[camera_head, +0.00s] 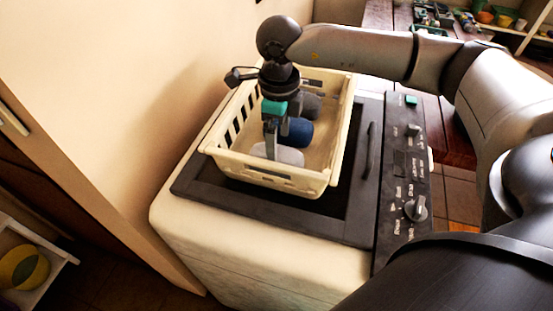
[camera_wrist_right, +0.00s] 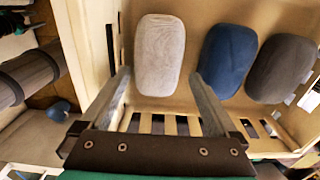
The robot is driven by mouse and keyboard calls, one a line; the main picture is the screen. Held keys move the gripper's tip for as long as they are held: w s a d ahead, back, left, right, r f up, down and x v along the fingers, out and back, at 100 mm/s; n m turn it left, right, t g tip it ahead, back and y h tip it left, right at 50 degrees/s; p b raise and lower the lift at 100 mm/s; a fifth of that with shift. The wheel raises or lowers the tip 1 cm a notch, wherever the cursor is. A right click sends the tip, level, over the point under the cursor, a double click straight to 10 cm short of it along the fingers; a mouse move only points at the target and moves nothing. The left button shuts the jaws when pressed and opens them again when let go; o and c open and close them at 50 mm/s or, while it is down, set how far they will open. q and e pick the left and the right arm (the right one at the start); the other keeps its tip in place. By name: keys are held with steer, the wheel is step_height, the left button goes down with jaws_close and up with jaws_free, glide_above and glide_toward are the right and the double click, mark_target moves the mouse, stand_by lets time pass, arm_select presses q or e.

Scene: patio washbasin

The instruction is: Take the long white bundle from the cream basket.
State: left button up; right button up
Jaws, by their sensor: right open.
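The cream basket (camera_head: 315,184) stands on top of a white washing machine. The long white bundle (camera_head: 290,156) lies at the near end inside it, pale grey-white and rounded. My right gripper (camera_head: 271,152) reaches down into the basket from above, its fingers at the white bundle. In the right wrist view the gripper (camera_wrist_right: 160,76) is open, and the white bundle (camera_wrist_right: 159,50) shows between and beyond the fingertips, with no clear grip on it. Part of the bundle is hidden by the fingers in the head view. My left gripper is not in view.
A blue bundle (camera_head: 296,132) and a dark grey bundle (camera_head: 309,104) lie beside the white one in the basket. The machine's control panel with knobs (camera_head: 415,208) is to the right. A wall (camera_head: 110,90) rises close on the left.

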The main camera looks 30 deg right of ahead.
steer(key=shift+a+f+p, duration=0.2)
steer(key=shift+f+p, duration=0.15)
steer(key=shift+f, duration=2.8)
steer(key=shift+w+r, duration=0.15)
jaws_close()
